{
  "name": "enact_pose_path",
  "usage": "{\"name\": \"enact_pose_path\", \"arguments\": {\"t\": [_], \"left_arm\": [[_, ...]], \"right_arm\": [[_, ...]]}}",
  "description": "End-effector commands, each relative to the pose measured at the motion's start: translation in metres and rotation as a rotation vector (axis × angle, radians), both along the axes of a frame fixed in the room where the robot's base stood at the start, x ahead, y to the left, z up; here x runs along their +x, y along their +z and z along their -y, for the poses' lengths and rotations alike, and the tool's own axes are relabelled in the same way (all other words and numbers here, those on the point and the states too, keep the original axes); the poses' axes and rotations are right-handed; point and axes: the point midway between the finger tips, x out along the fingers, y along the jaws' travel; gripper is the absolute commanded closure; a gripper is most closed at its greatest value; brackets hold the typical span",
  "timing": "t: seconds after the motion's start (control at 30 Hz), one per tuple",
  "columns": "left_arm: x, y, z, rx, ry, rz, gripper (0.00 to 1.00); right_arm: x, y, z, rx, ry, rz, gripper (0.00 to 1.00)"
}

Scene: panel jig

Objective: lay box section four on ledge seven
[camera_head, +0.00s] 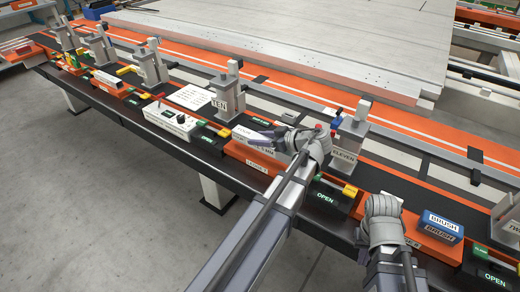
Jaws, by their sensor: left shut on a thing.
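My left gripper (286,138) is shut on a grey piece, apparently box section four (246,132), whose end label seems to read "FOUR". It is over or on an orange ledge (236,153) with a small white label too blurred to read surely, so I cannot tell whether this is ledge seven. The gap between piece and ledge is not clear. My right gripper (384,203) is at the front of the bench, left of the blue brush; its fingers are mostly hidden behind its grey wrist.
Clamp posts labelled TEN (229,98) and ELEVEN (346,148) stand behind the ledge. Black toggle blocks marked OPEN (325,197) sit beside it. A blue brush block (441,228) lies at right, a white control box (170,122) at left. A large pale panel (300,45) lies behind.

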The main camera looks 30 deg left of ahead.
Motion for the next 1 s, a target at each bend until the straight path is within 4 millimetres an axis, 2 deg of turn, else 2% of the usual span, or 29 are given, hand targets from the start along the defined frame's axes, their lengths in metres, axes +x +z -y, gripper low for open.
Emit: {"name": "enact_pose_path", "arguments": {"t": [0.2,0.3,0.57,0.73,0.77,1.0], "left_arm": [[0.000,-0.029,0.000,0.001,0.000,0.000,1.00],[0.000,-0.037,0.000,0.001,0.000,0.000,1.00],[0.000,-0.034,0.000,0.001,0.000,0.000,1.00],[0.000,-0.040,0.000,0.001,0.000,0.000,1.00],[0.000,-0.038,0.000,0.000,0.000,0.000,0.47],[0.000,-0.038,0.000,0.000,0.000,0.000,0.20]], "right_arm": [[0.000,-0.029,0.000,0.000,0.000,0.000,1.00],[0.000,-0.037,0.000,0.000,0.000,0.000,1.00],[0.000,-0.035,0.000,0.000,0.000,0.000,1.00],[0.000,-0.040,0.000,0.000,0.000,0.000,1.00],[0.000,-0.038,0.000,0.000,0.000,0.000,1.00],[0.000,-0.038,0.000,0.000,0.000,0.000,1.00]]}}
